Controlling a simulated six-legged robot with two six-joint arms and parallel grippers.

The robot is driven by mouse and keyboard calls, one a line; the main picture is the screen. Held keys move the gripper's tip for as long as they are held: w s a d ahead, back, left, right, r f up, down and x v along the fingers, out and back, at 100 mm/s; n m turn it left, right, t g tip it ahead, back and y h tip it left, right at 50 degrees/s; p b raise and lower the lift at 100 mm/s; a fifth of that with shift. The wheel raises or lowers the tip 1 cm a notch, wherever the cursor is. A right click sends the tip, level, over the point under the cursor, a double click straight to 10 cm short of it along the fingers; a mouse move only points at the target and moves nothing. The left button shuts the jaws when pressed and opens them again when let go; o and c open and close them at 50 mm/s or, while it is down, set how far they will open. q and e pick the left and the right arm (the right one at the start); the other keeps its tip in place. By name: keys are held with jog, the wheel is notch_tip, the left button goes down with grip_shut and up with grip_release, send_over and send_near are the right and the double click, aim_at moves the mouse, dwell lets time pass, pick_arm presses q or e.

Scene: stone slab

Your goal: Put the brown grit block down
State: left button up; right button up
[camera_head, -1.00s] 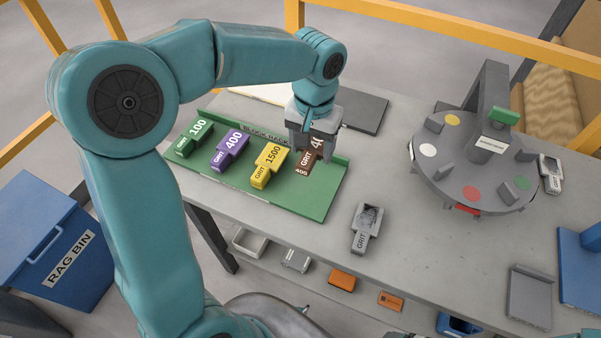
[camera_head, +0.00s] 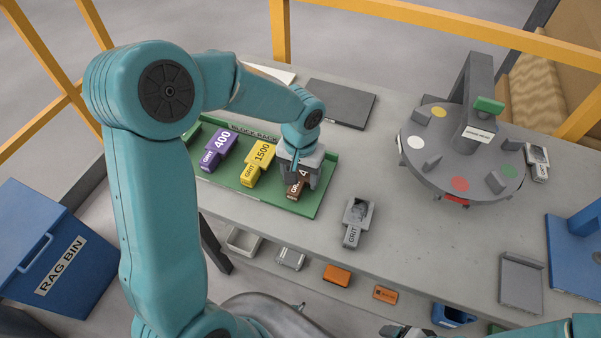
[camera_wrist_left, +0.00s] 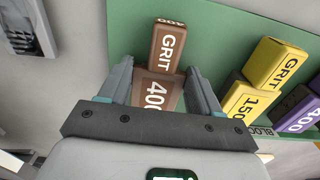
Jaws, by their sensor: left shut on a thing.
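The brown grit block (camera_head: 294,192) is at the right end of the green block rack (camera_head: 314,204). My left gripper (camera_head: 298,180) is closed around it from above. In the left wrist view the brown block (camera_wrist_left: 158,88) sits between the two fingers (camera_wrist_left: 160,85), its narrow "GRIT" end pointing away over the green surface. Whether its underside touches the rack is hidden. My right gripper (camera_head: 402,332) shows only in part at the bottom edge, and its jaws are unclear.
A grey turntable (camera_head: 432,165) stands farther right. Slab between them is clear.

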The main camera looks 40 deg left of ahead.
aim_at(300, 178)
pick_arm(q)
jog(key=shift+f, duration=0.25)
jog(key=o, duration=1.2)
jog(key=shift+w, duration=0.1)
jog(key=shift+r, duration=0.1)
jog(key=shift+r, duration=0.55)
notch_tip(300, 178, up, 11)
jog(key=shift+r, duration=0.15)
